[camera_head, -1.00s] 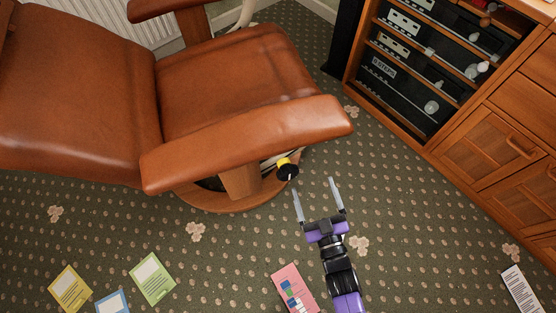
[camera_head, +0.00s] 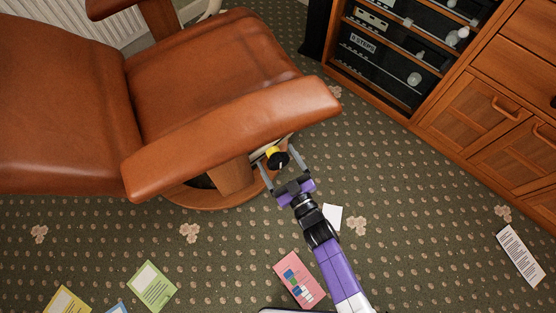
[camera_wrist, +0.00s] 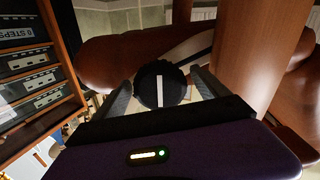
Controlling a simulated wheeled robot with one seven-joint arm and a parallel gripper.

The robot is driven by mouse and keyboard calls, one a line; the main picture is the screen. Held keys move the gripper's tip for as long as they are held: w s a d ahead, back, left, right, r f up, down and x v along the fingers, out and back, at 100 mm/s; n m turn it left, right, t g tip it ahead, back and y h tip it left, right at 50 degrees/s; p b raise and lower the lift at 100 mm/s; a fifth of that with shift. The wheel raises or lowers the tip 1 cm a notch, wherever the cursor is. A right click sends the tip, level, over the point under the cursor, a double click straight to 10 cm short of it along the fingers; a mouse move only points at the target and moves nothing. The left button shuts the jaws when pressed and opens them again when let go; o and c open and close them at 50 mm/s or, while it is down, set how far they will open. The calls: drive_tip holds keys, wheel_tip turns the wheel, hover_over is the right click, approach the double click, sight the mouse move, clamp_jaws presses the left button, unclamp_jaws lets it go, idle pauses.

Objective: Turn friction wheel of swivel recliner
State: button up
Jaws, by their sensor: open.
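The swivel recliner (camera_head: 200,75) has brown leather and a round wooden base, and fills the left of the head view. Its friction wheel (camera_head: 279,160) is a black knob with a yellow part behind it, below the near armrest. In the wrist view the wheel (camera_wrist: 160,85) shows a ridged rim and a white bar across its face. My gripper (camera_head: 279,160) is open, with one finger on each side of the wheel. In the wrist view a finger (camera_wrist: 118,100) is left of the wheel and the other to its right. I cannot tell whether either finger touches it.
A wooden cabinet (camera_head: 480,105) with stereo equipment stands at the right. The armrest (camera_head: 235,135) overhangs near my gripper. Pink (camera_head: 299,279), green (camera_head: 152,287) and white (camera_head: 519,256) cards or booklets lie on the patterned carpet, which is otherwise mostly clear.

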drive_tip(key=shift+c, duration=0.4)
drive_tip(key=c, duration=1.3)
drive_tip(key=shift+m, duration=0.3)
drive_tip(key=m+p, duration=0.1)
drive_tip(key=m, duration=0.2)
drive_tip(key=shift+m, duration=0.4)
drive_tip(key=m+p, duration=0.1)
drive_tip(key=m, duration=0.3)
drive_tip(key=shift+m, duration=0.3)
drive_tip(key=m+p, duration=0.1)
drive_tip(key=m, duration=0.7)
drive_tip(key=shift+m+p, duration=0.3)
drive_tip(key=shift+m, duration=0.3)
